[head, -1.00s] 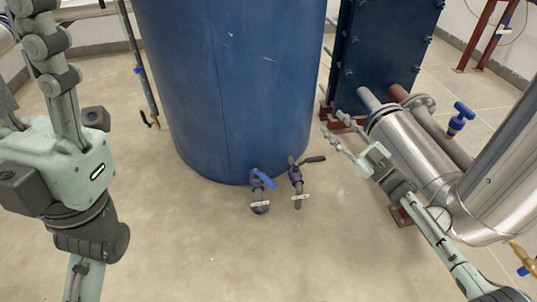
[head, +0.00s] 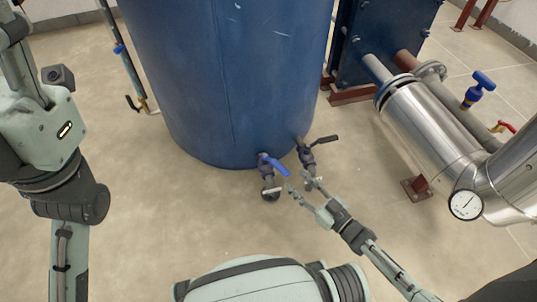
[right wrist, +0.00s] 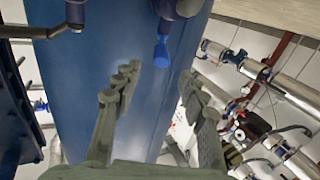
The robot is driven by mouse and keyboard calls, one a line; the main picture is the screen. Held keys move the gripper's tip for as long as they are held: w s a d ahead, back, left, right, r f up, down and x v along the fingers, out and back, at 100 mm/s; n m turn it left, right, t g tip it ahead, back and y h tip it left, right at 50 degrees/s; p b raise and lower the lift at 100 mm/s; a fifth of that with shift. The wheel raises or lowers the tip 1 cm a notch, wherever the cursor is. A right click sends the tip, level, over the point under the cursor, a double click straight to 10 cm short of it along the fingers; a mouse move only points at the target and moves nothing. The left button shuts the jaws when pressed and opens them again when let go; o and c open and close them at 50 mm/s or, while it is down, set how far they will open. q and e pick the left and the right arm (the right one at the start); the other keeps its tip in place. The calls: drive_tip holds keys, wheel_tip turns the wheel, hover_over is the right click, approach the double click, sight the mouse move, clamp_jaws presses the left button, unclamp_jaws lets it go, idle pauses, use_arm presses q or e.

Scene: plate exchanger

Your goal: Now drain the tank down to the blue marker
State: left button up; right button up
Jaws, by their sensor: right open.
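The blue tank (head: 235,80) stands in the middle of the head view. Low on its front are two outlet valves, one with a blue lever (head: 276,164) and one with a black lever (head: 322,141). A thin upright tube (head: 128,68) left of the tank bears a small blue band (head: 119,48). My right gripper (head: 300,184) is open and empty, close to the valves. In the right wrist view, the blue lever (right wrist: 162,50) lies ahead, between its fingertips.
Silver pipework with a round gauge (head: 466,204) and a blue-handled valve (head: 478,88) stands at the right. A dark blue plate exchanger (head: 385,35) is behind it. The beige floor (head: 170,215) in front of the tank is clear.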

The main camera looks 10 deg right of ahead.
sight(281, 167)
drive_tip(key=shift+b+x, duration=0.95)
drive_tip(key=shift+x, duration=3)
drive_tip(key=shift+c, duration=0.3)
clamp_jaws()
